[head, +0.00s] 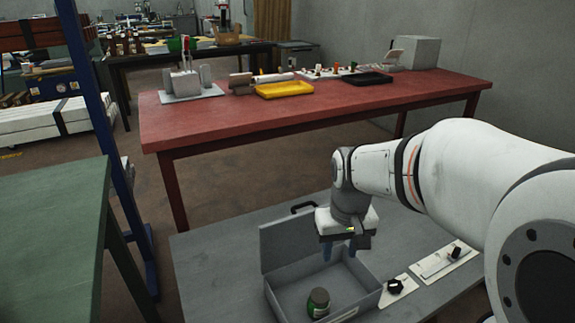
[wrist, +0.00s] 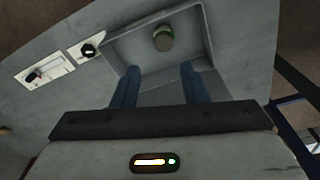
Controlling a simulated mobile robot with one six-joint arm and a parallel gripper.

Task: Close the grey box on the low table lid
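The grey box (head: 370,296) sits on the low grey table (head: 215,270). Its lid (head: 287,240) stands up at the back left, open, with a dark handle at its top. A green jar (head: 318,302) with a dark lid is inside the box; in the wrist view the jar (wrist: 163,38) shows in the box (wrist: 203,30). My gripper (head: 340,250) hangs above the box, just right of the raised lid. In the wrist view its two blue fingers (wrist: 158,85) are apart with nothing gripped between them. Whether they touch the lid I cannot tell.
Right of the box, white plates with a black knob (head: 395,286) and a switch (head: 455,252) lie on the low table. A red table (head: 300,110) with a yellow tray (head: 284,90) stands behind. A green table (head: 55,240) and blue post (head: 90,90) are at left.

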